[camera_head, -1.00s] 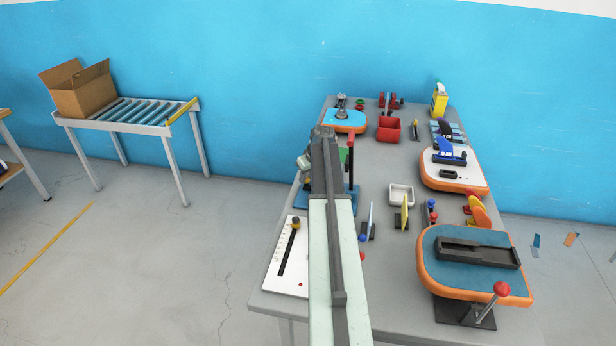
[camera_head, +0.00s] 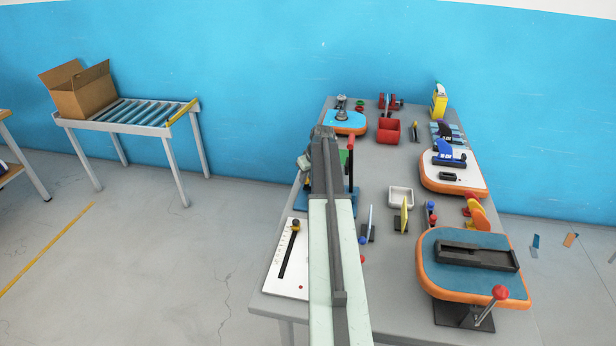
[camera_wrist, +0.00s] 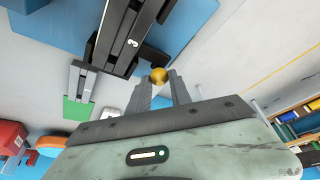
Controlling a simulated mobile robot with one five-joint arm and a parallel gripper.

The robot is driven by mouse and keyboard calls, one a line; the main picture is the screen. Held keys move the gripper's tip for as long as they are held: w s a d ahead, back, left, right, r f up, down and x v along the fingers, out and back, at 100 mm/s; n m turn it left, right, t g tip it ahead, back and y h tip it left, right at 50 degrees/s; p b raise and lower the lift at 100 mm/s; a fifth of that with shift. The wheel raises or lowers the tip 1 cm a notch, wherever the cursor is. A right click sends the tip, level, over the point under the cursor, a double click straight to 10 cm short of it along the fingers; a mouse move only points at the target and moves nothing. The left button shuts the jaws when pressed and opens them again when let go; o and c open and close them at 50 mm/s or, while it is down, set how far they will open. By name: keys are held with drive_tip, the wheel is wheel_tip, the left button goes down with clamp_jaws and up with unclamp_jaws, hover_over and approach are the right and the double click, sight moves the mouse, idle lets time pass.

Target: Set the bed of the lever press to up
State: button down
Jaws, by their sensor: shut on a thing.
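In the wrist view, my gripper (camera_wrist: 160,82) is shut on a gold ball knob (camera_wrist: 158,74), which sits between the two fingertips. Beside the knob is the black body (camera_wrist: 122,38) of what looks like the lever press, over a blue base plate (camera_wrist: 195,25). In the head view, my arm hides most of the press; a bit of its blue base (camera_head: 345,207) shows beside the arm. My fingertips are hidden in that view. I cannot tell the height of the bed.
The grey table (camera_head: 380,275) is crowded.

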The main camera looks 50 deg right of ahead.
drive_tip(key=c, duration=1.5)
unclamp_jaws()
drive_tip(key=shift+r, duration=0.15)
drive_tip(key=p+v, duration=0.7)
drive_tip(key=shift+s+r, duration=0.2)
drive_tip(key=shift+r, duration=0.15)
drive_tip(key=shift+w+a, duration=0.1)
